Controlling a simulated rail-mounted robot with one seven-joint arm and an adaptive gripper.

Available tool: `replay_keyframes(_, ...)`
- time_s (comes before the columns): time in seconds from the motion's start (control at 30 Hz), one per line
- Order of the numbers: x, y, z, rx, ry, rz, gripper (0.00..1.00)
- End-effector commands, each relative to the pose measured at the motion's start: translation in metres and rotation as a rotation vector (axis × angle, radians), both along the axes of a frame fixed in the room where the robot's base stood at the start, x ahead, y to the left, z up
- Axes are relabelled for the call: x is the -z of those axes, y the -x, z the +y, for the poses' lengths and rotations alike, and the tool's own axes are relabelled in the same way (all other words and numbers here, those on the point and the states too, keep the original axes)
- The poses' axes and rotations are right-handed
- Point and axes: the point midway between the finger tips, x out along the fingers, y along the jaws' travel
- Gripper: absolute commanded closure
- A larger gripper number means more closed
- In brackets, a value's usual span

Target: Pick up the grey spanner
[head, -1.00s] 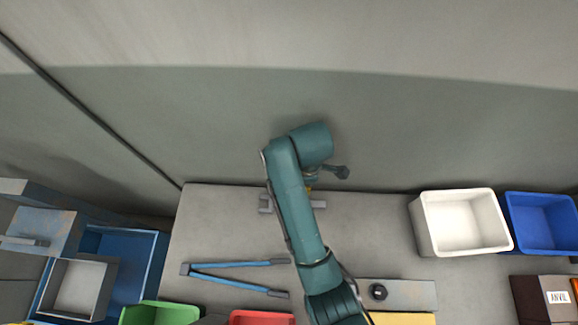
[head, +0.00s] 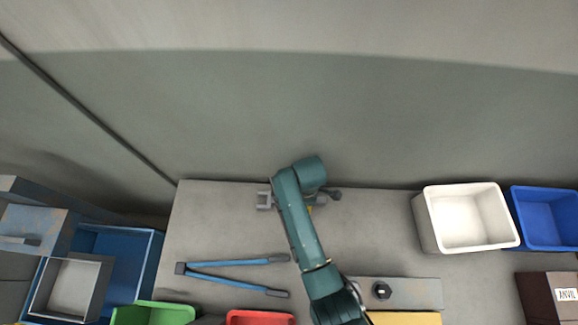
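The grey spanner lies on the grey bench near its back edge. Its left end (head: 264,200) shows left of my arm, and its middle is hidden under the arm. My gripper is mostly hidden behind my own wrist, directly above the spanner. Only a dark part of it (head: 333,194) shows at the right, with a small yellow spot beside the wrist. I cannot see the fingertips, whether they are open or shut, or whether they touch the spanner.
Blue-handled tongs (head: 228,264) lie in front, left of my arm. A grey plate with a black knob (head: 381,290) lies right of it. White (head: 466,220) and blue (head: 545,220) bins stand right. Green (head: 152,313) and red (head: 260,318) bins line the front. A wall stands behind.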

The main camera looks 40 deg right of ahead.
Motion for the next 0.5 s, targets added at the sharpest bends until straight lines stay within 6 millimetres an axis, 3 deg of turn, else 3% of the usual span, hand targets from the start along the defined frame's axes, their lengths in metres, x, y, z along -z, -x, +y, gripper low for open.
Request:
replay_keyframes(0.1,0.0094,-0.0007,-0.0009,0.001,0.001,-0.003,0.41)
replay_keyframes(0.3,0.0090,-0.0006,-0.0009,0.001,0.001,-0.003,0.40)
replay_keyframes(0.5,0.0088,-0.0005,-0.0010,0.001,0.001,-0.003,0.79)
